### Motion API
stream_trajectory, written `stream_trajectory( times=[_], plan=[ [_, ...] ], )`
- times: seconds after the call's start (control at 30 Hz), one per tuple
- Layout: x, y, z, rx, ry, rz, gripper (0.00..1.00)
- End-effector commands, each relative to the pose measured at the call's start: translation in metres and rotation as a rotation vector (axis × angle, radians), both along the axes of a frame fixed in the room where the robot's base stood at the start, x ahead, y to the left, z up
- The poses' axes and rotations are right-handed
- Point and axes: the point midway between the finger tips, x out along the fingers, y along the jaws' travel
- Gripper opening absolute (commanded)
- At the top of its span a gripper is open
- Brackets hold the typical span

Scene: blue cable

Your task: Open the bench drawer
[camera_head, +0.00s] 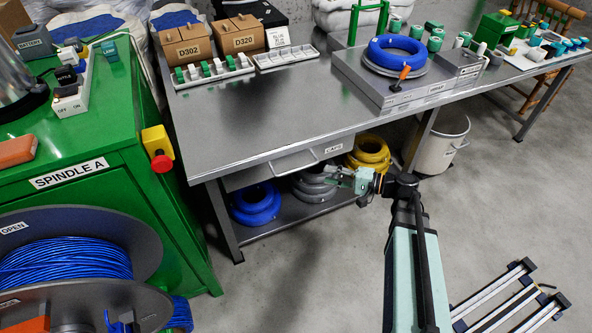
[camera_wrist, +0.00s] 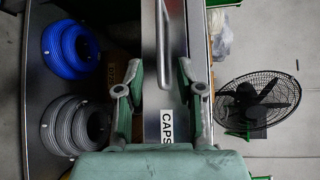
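The bench drawer (camera_head: 270,170) is a grey metal front under the bench top, with a bar handle (camera_head: 297,165) and a white "CAPS" label (camera_head: 333,148). It looks closed. In the wrist view the drawer front (camera_wrist: 150,100) runs upright through the middle, with the handle (camera_wrist: 162,50) at the top and the label (camera_wrist: 167,126) below. My gripper (camera_head: 336,178) is just in front of the drawer's right part. It is open, with one finger on each side of the handle's near end in the wrist view (camera_wrist: 161,76). I cannot tell whether it touches the handle.
Blue (camera_head: 255,203), grey (camera_head: 314,184) and yellow (camera_head: 369,155) cable coils lie on the shelf below. A green spindle cabinet (camera_head: 110,190) stands left. A bucket (camera_head: 440,145) stands under the bench at right. The floor in front of the drawer is clear.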

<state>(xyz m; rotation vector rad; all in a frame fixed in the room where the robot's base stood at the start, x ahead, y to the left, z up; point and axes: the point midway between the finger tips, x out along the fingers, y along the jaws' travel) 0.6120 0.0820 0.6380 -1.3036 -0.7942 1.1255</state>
Motion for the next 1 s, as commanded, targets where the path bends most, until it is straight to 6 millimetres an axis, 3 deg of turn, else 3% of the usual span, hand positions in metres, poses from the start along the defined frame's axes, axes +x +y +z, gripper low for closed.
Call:
stream_trajectory(
  times=[0.5,0.7,1.0],
  plan=[
    [0.029,0.09,-0.014,-0.001,0.001,0.002,0.37],
    [0.035,0.107,-0.016,-0.001,0.0,0.001,0.37],
    [0.036,0.112,-0.017,-0.001,0.001,-0.001,0.37]
  ],
)
